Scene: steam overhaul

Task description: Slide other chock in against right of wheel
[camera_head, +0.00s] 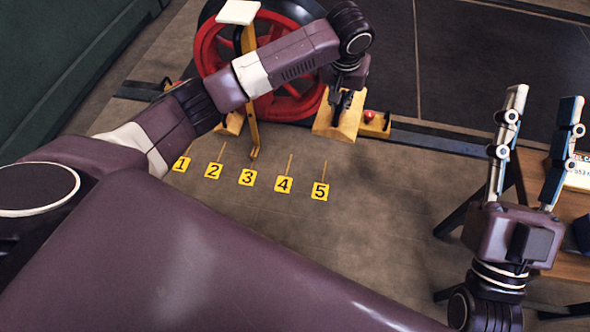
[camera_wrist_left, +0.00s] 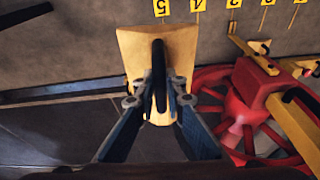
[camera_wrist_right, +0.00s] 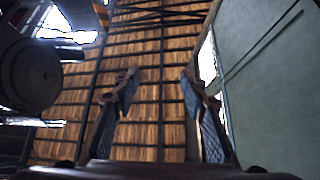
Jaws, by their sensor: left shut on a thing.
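The red wheel (camera_head: 212,50) stands on the rail at the top of the head view, partly hidden by my left arm. A yellow chock (camera_head: 323,122) sits on the floor at the right of the wheel. My left gripper (camera_head: 343,100) is shut on the chock's dark handle. In the left wrist view the fingers (camera_wrist_left: 158,103) close around the black handle (camera_wrist_left: 159,65) of the chock (camera_wrist_left: 185,50), close to the red wheel (camera_wrist_left: 215,85). The other yellow chock (camera_head: 232,124) is at the wheel's left. My right gripper (camera_head: 535,150) is raised, open and empty.
Yellow floor markers numbered 1 to 5, such as marker 5 (camera_head: 320,191), lie in front of the wheel. A yellow block with a red knob (camera_head: 370,115) lies right of the chock. A wooden table (camera_head: 575,268) stands at the right. The floor between is clear.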

